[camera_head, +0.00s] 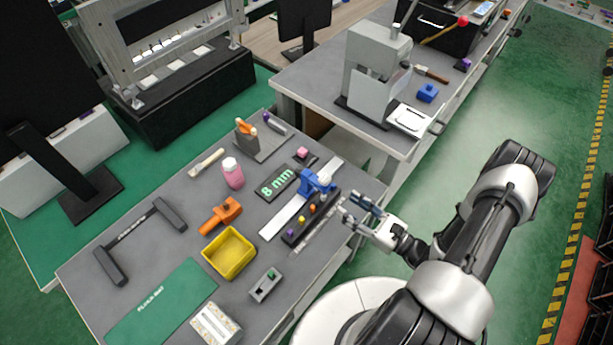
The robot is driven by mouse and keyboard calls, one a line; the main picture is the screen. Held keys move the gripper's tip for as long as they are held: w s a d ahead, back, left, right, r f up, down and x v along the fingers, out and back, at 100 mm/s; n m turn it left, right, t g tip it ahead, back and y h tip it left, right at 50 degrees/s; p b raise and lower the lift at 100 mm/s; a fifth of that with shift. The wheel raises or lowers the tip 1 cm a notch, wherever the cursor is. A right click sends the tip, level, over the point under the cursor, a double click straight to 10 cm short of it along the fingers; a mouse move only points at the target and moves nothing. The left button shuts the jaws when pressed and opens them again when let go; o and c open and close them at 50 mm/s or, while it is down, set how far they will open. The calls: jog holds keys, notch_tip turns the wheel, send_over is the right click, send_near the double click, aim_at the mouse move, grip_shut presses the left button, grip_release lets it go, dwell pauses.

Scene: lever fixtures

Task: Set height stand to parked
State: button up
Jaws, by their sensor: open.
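No label marks the height stand, so I cannot tell for sure which fixture it is. A blue carriage (317,183) sits on a pale flat rail (281,217) on the near grey bench. A dark block (290,236) with several coloured knobs lies along the rail. A dark plate reading "8 mm" (277,182) lies beside it. A grey upright machine (374,70) with a column and overhanging head stands on the far bench. My gripper (352,209) is open and empty, just right of the rail and carriage, apart from them as far as I can see.
The near bench (195,265) also holds a yellow tray (230,252), an orange clamp-like piece (221,215), a pink bottle (233,173), a grey block with a green knob (265,285) and a stand with an orange-topped lever (246,128). Green floor (490,110) lies open at right.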

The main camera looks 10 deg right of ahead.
aim_at(307, 177)
jog(key=b+x, duration=0.2)
jog(key=x, duration=1.4)
jog(key=shift+w+a, duration=0.25)
jog(key=shift+c, duration=0.5)
grip_shut()
